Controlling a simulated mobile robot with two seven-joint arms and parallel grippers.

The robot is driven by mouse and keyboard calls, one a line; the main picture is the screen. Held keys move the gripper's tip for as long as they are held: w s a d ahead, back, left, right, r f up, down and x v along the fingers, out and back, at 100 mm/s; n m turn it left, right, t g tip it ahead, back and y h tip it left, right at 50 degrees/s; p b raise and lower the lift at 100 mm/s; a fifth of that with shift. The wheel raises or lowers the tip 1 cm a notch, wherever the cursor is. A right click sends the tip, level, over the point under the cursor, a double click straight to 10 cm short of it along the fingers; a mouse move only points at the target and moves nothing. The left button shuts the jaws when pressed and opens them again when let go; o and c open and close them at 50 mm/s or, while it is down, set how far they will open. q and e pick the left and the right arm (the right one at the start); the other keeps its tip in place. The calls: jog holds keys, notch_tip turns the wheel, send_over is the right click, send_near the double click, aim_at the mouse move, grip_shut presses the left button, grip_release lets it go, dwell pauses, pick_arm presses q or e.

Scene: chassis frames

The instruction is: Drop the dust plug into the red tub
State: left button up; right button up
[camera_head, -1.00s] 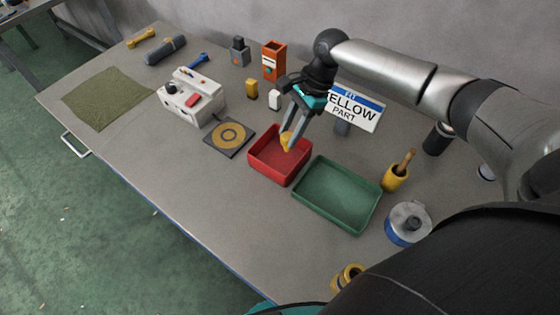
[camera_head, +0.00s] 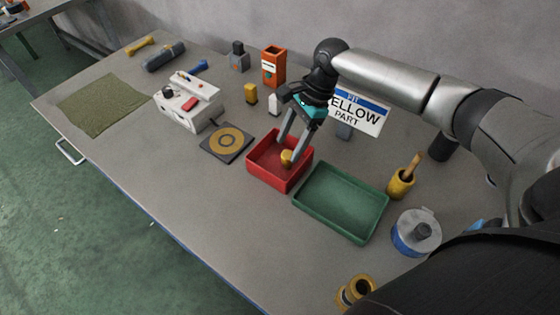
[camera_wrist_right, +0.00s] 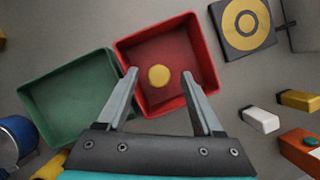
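The yellow dust plug (camera_head: 286,158) shows inside the outline of the red tub (camera_head: 262,176), below my right gripper (camera_head: 288,146). In the right wrist view the round plug (camera_wrist_right: 159,76) is over the tub floor, with a gap to both fingers. I cannot tell whether it rests on the floor or is just above it. The red tub (camera_wrist_right: 146,103) holds nothing else that I can see. My right gripper (camera_wrist_right: 160,72) is open, fingers spread, above the tub. My left gripper is not in view.
A green tray (camera_head: 340,205) stands right of the red tub. A dark plate with a yellow ring (camera_head: 228,140) lies to its left. A white device (camera_head: 188,104), an orange box (camera_head: 273,66) and a sign (camera_head: 358,111) stand behind.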

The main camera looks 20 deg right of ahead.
jog(key=shift+o, duration=0.3)
jog(key=shift+r, duration=0.1)
jog(key=p+v, duration=0.2)
jog(key=v, duration=1.3)
jog(key=shift+d+r+p, duration=0.1)
jog(key=shift+p, duration=0.2)
